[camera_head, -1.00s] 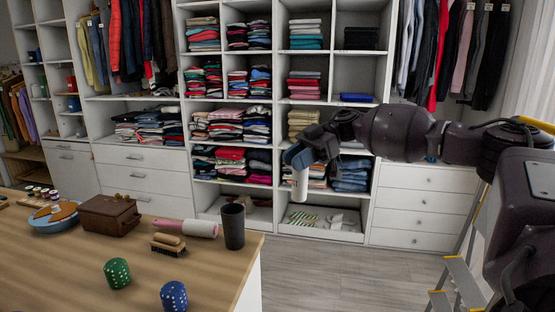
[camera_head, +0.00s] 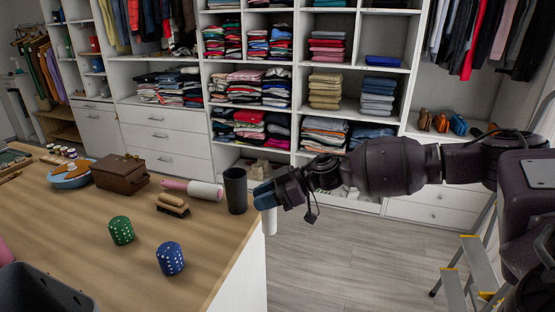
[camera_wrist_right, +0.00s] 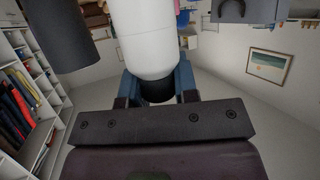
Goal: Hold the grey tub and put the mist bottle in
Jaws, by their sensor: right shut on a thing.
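The mist bottle (camera_head: 269,222) is white and hangs from my right gripper (camera_head: 265,194), just off the table's right edge. The gripper's blue fingers are shut on it. The right wrist view shows its white body (camera_wrist_right: 152,42) and a dark neck or cap (camera_wrist_right: 156,90) between the fingers. A dark grey tub (camera_head: 45,292) is partly in the head view at the bottom left corner. The bottle is well to the right of the tub. The left gripper does not show.
A dark cup (camera_head: 235,190) stands at the table's right edge, close to the bottle. The wooden table (camera_head: 80,220) also holds a lint roller (camera_head: 205,190), brush (camera_head: 172,205), brown box (camera_head: 120,174), blue bowl (camera_head: 70,174), green die (camera_head: 120,230) and blue die (camera_head: 170,258).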

